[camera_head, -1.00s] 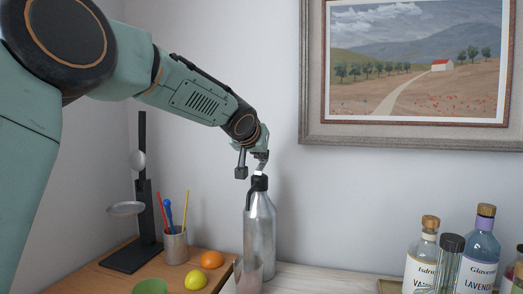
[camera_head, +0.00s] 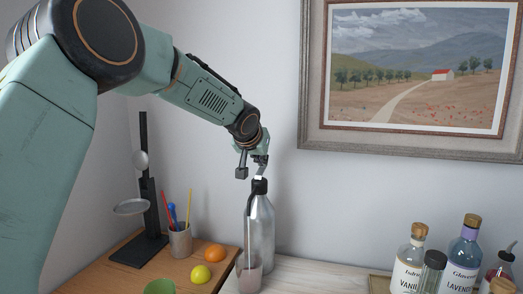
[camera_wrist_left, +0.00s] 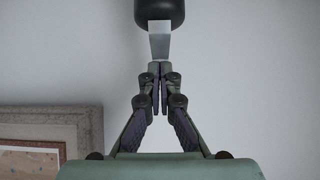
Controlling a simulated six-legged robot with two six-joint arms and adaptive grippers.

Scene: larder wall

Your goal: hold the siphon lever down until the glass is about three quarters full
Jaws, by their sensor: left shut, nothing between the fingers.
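The siphon (camera_head: 261,232) is a silver bottle with a black head, upright on the pale worktop. Its light metal lever (camera_head: 259,176) sticks out at the top; in the left wrist view the lever (camera_wrist_left: 160,45) runs from the black head (camera_wrist_left: 160,10) to my fingertips. My left gripper (camera_head: 262,160) is over the siphon head, fingers shut and empty, tips at the lever's end. In the left wrist view the gripper (camera_wrist_left: 160,70) seems to touch the lever. The glass (camera_head: 249,279) stands in front of the siphon with pinkish liquid inside; its exact level is hard to read. My right gripper is not in view.
A pen cup (camera_head: 180,241), an orange (camera_head: 214,253), a lemon (camera_head: 201,274) and a green bowl (camera_head: 160,287) are at left, near a black stand (camera_head: 148,215). Labelled bottles (camera_head: 408,268) stand at right. A framed painting (camera_head: 410,70) hangs behind. The worktop between siphon and bottles is clear.

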